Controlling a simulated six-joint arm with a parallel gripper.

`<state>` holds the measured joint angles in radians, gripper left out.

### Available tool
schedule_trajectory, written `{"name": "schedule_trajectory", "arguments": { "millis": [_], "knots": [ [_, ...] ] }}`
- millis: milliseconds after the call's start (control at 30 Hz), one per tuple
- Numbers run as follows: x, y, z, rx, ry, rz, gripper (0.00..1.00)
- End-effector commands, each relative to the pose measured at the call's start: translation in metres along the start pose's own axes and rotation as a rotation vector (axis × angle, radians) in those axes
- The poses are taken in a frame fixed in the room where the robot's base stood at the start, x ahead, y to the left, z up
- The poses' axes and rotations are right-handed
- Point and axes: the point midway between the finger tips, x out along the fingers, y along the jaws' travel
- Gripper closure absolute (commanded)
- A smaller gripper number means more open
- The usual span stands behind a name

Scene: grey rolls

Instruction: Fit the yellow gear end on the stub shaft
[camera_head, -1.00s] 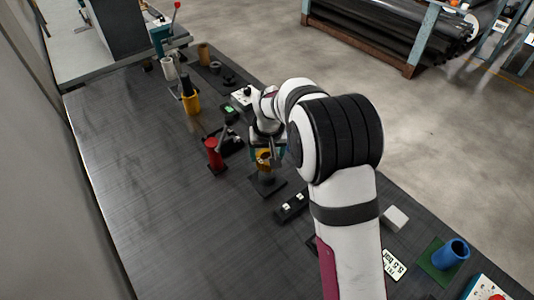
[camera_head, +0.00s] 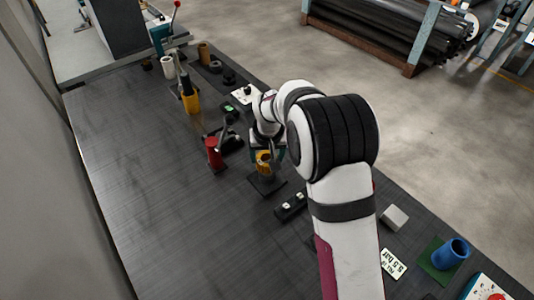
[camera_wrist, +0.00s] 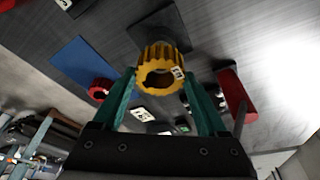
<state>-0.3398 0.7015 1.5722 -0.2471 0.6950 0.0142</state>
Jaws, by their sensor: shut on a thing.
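The yellow gear end (camera_wrist: 160,72) is a toothed ring with a hole and a small white label. My gripper (camera_wrist: 160,84) has teal fingers and is shut on it, one finger on each side. In the head view the yellow gear end (camera_head: 263,157) is held low over a dark square base (camera_head: 267,185) on the bench, and my gripper (camera_head: 266,155) is partly hidden behind my arm. The stub shaft cannot be made out clearly; a grey part shows just under the gear. Whether the gear is around it or above it, I cannot tell.
A red cylinder (camera_head: 213,152) stands close to the left of the gear. A dark block with white squares (camera_head: 291,206) lies to the front right. A yellow bottle-like part (camera_head: 190,100) stands farther back. The bench's left side is clear.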

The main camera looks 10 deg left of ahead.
Motion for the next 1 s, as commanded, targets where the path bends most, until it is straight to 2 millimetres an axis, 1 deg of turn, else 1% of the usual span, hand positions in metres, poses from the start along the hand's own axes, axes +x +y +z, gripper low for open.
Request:
{"name": "schedule_trajectory", "arguments": {
  "millis": [1000],
  "knots": [
    [0.029,0.000,0.008,0.000,0.000,0.000,1.00]
  ]
}}
